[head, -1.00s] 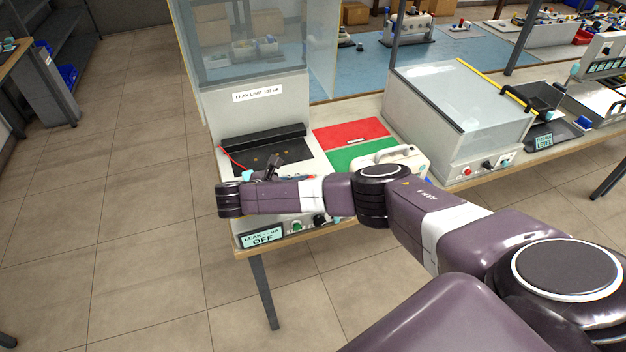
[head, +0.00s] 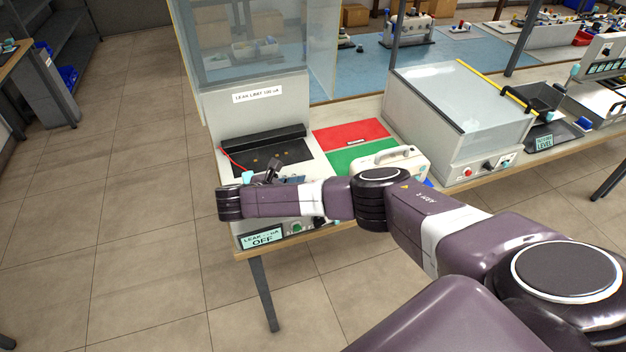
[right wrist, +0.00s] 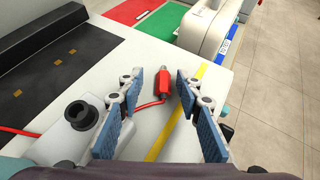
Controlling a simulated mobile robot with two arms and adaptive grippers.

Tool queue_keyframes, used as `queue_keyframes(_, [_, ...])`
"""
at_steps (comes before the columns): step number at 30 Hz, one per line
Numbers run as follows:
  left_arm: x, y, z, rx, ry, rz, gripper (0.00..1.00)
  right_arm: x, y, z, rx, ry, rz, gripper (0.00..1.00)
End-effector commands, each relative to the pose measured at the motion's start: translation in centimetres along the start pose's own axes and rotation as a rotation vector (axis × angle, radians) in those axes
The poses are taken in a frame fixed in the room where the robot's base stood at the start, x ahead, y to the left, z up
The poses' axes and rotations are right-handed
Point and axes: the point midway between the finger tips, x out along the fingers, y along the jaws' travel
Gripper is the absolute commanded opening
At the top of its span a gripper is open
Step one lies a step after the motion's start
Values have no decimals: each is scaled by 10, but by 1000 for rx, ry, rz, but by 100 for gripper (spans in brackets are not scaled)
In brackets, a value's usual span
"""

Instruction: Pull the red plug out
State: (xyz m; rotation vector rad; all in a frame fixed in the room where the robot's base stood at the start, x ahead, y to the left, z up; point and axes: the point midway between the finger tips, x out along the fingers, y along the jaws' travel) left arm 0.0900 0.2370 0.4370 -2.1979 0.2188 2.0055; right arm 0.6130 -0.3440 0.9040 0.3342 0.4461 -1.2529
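The red plug (right wrist: 162,84) stands on the pale top of the leak tester in the right wrist view, with a red cable (right wrist: 147,106) running from its base. I cannot tell how deep it sits. My right gripper (right wrist: 160,78) is open, its blue-padded fingers on either side of the plug with gaps showing. In the head view the right gripper (head: 270,174) is mostly hidden behind my wrist, over the front of the tester (head: 309,157), and the plug is hidden. My left gripper is not in view.
A black knob-like part (right wrist: 81,114) stands close to the left finger. A black plate (head: 257,160) lies behind. Red (head: 345,132) and green (head: 345,159) pads and a white handled case (head: 405,163) are to the right. The tester display (head: 262,237) reads OFF.

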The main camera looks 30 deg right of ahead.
Motion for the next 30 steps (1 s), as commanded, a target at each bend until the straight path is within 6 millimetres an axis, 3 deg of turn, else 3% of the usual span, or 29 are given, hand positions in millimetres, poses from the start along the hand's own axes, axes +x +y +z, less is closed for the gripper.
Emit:
queue_keyframes(5, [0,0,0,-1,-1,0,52,-17,1,-1,0,2,3,33])
queue_keyframes(12, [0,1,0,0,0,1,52,-66,3,1,1,1,8,33])
queue_keyframes(30, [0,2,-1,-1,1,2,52,-116,2,0,1,1,4,33])
